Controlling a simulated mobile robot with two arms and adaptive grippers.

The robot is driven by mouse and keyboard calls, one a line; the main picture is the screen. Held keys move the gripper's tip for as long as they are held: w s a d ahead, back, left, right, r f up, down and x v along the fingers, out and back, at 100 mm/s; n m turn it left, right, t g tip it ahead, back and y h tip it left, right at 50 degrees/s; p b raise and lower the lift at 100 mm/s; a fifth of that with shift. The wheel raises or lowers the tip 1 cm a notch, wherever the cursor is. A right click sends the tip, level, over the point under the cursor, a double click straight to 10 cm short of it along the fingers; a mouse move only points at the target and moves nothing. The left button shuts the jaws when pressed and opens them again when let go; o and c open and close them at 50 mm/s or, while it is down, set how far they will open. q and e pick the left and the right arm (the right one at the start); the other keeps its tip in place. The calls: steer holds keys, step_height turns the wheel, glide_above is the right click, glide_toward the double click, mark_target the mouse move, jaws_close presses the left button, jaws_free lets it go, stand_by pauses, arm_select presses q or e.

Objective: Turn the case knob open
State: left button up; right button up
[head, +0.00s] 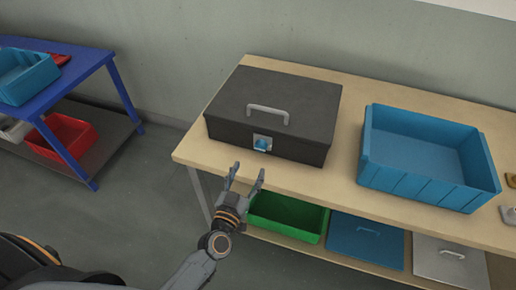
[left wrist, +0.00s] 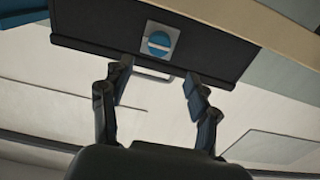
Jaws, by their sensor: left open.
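The dark grey case (head: 273,108) sits closed on the wooden table, with a grey handle (head: 268,112) on its lid. Its blue round knob (head: 262,144) is on a light plate on the front face. In the left wrist view the knob (left wrist: 159,43) shows a pale bar lying about level across it. My left gripper (head: 247,171) is open and empty in front of the case, just short of the knob. In the left wrist view my left gripper (left wrist: 158,72) has its fingers apart, with the knob lined up between and beyond them. My right gripper is not in view.
A blue bin (head: 425,190) stands on the table (head: 345,187) right of the case. A green bin (head: 288,222) and flat blue and grey lids (head: 366,242) lie on the lower shelf. A blue table (head: 95,65) with bins stands at left, with open floor between.

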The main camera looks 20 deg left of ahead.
mark_target(260, 148)
arm_select(q)
steer(key=w, duration=0.9)
steer(key=shift+w+d, duration=0.2)
steer(key=shift+d, duration=0.1)
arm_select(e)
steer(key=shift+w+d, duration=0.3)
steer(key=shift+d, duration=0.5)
arm_select(q)
steer(key=shift+c, duration=0.5)
steer(key=c, duration=0.8)
steer(key=shift+c, duration=0.2)
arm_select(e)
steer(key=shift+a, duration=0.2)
